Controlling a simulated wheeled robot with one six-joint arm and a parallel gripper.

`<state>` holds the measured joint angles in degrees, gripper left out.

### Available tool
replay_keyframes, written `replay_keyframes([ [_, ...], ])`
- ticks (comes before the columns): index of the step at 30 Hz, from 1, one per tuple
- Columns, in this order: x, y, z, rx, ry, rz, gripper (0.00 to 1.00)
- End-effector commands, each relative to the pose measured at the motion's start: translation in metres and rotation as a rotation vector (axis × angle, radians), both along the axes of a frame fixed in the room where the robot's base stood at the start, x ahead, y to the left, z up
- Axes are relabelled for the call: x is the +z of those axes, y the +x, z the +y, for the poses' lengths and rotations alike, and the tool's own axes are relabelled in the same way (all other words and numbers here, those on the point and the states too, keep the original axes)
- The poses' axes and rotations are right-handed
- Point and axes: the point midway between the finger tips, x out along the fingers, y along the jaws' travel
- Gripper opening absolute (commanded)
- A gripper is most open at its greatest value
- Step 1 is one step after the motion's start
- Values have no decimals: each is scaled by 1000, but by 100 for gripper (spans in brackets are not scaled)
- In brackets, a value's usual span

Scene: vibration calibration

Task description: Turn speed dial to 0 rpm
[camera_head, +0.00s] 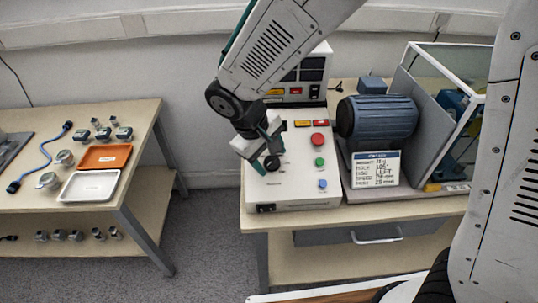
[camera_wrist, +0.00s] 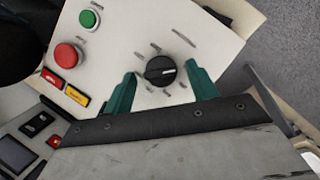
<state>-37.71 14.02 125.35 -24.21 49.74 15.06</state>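The speed dial (camera_wrist: 160,71) is a round black knob with a white pointer line, set in a white control panel (camera_wrist: 200,27). In the wrist view its pointer aims to the right, and short marks surround it. My gripper (camera_wrist: 162,88) is open, with one green finger on each side of the dial and a visible gap to each. In the head view my gripper (camera_head: 262,155) is over the panel's left part, at the dial (camera_head: 271,163). The scale text is too small to read.
The panel also has a red button (camera_head: 318,140), a green button (camera_head: 319,162) and a blue button (camera_head: 323,183). A motor (camera_head: 377,117) and a label card (camera_head: 376,169) stand to the right. A side table (camera_head: 140,130) with trays is at left.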

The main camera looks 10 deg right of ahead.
Motion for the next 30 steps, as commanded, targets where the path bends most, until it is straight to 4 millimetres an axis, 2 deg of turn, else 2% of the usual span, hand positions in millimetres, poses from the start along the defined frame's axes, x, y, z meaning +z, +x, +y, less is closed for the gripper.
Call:
replay_keyframes([
  [8,3,0,2,0,1,-2,58],
  [21,64,-7,21,0,2,-2,58],
  [25,73,-8,24,-1,2,0,58],
  [30,74,-8,24,-1,1,0,58],
])
